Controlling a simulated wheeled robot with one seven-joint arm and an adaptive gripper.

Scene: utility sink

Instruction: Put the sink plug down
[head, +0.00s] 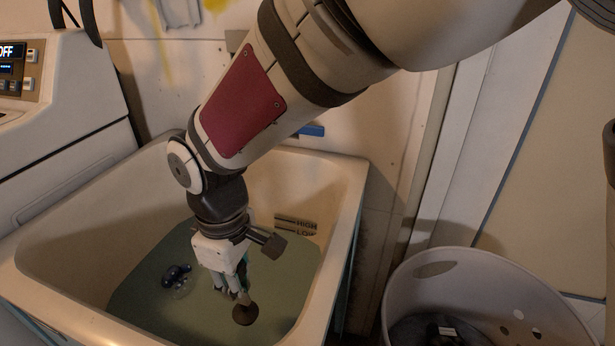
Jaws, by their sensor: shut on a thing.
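My gripper (238,290) points down inside the sink, just above or at the greenish water (145,311). It is shut on the sink plug (245,314), a dark round disc below the fingertips. I cannot tell whether the plug touches the water. The utility sink (330,182) is a deep cream basin with HIGH and LOW marks on its far wall. The drain is not visible. My arm hides part of the basin's back wall.
Dark blue round items (176,274) sit in the water left of my gripper. A white machine (65,110) stands against the sink's left side. A white laundry basket (440,275) with dark contents stands to the right. The sink walls surround my gripper.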

